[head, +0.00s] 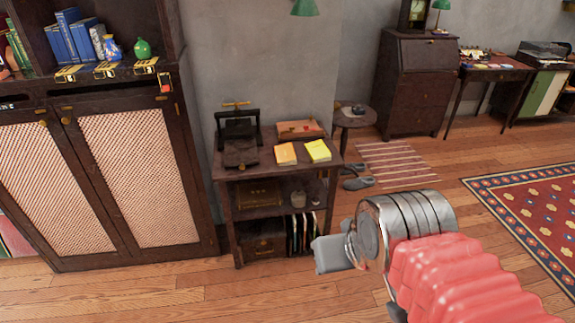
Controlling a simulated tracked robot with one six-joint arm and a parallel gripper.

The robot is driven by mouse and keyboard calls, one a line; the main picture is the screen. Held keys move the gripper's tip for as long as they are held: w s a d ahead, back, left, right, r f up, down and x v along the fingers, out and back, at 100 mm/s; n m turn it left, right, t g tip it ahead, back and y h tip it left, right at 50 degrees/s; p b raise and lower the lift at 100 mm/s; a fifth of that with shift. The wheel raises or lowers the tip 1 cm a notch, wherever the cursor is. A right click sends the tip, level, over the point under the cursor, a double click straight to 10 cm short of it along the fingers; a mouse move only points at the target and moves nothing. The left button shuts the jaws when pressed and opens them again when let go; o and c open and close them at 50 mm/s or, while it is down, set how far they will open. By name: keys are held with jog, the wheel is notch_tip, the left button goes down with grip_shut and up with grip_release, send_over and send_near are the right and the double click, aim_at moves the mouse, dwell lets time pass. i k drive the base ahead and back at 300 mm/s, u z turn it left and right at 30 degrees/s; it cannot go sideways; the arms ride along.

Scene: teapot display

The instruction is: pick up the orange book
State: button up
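The orange book (286,154) lies flat on the top of a small dark wooden shelf stand (265,172). A yellow book (318,150) lies just to its right. My gripper (326,255) is at the end of my red-sleeved arm, in front of and below the stand in the picture, apart from the orange book. It is seen from behind and the side, so its fingertips do not show clearly. I cannot tell whether it is open or shut.
A black press-like device (238,132) and a wooden box (300,129) share the stand's top. A tall cabinet (110,165) stands left. A round stool (353,117) and slippers (358,183) are behind right. Wooden floor (200,298) is clear in front.

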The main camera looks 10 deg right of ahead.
aim_at(285, 156)
jog(key=k, duration=0.55)
jog(key=u, duration=0.55)
jog(key=i, duration=1)
jog(key=u, duration=0.55)
jog(key=i, duration=0.85)
jog(key=z, duration=0.6)
jog(key=i, duration=0.95)
jog(key=z, duration=0.55)
